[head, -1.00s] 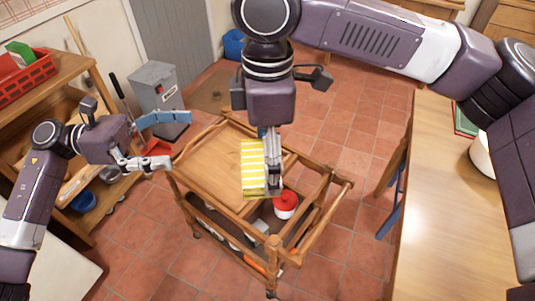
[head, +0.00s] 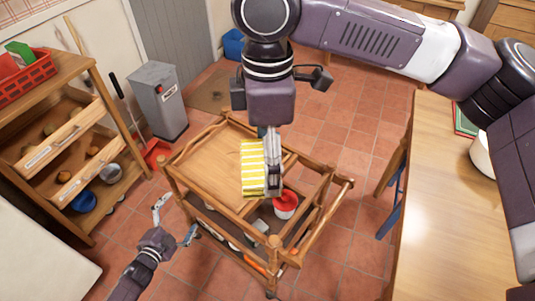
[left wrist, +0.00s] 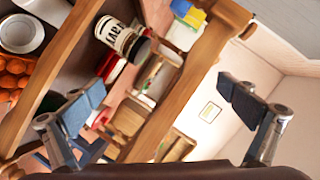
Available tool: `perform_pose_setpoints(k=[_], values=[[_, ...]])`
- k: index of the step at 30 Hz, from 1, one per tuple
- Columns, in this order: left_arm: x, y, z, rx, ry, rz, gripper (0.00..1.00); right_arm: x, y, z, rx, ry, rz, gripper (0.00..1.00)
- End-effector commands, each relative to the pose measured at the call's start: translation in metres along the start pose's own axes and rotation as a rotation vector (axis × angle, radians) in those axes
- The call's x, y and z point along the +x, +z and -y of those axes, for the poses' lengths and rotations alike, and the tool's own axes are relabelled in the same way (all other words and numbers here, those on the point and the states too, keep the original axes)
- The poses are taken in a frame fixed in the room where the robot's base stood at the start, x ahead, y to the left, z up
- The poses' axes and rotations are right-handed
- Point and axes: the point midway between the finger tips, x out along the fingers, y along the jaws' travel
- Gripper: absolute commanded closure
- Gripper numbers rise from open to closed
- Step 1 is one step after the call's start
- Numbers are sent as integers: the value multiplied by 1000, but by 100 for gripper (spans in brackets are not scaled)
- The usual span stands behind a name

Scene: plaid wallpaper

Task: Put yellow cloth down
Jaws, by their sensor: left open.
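The yellow cloth (head: 252,168), with white stripes, is at the right side of the wooden trolley's top (head: 210,163) in the head view. My right gripper (head: 271,178) points down and is shut on the cloth's right side. I cannot tell whether the cloth touches the trolley. My left gripper (head: 176,218) is open and empty, low beside the trolley's left front corner. In the left wrist view its fingers (left wrist: 163,100) are wide apart, with the trolley's wooden frame beyond them.
A red-lidded container (head: 286,204) is on the trolley's lower level. A dark-lidded jar (left wrist: 120,38) shows in the left wrist view. A shelf unit (head: 75,150) stands left, a grey bin (head: 160,98) behind, and a wooden table (head: 460,210) right.

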Motion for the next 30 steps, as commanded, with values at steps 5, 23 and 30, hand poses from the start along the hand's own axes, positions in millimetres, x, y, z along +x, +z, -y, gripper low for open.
perform_pose_setpoints(k=[5, 23, 30], values=[[-32, 42, -87, -194, 122, 187, 0, 0, 0, 0, 0, 0, 0, 41], [-222, 96, -344, -698, 460, 810, 0, 0, 0, 0, 0, 0, 0, 41], [-299, 87, -407, -816, 549, 1012, 0, 0, 0, 0, 0, 0, 0, 41]])
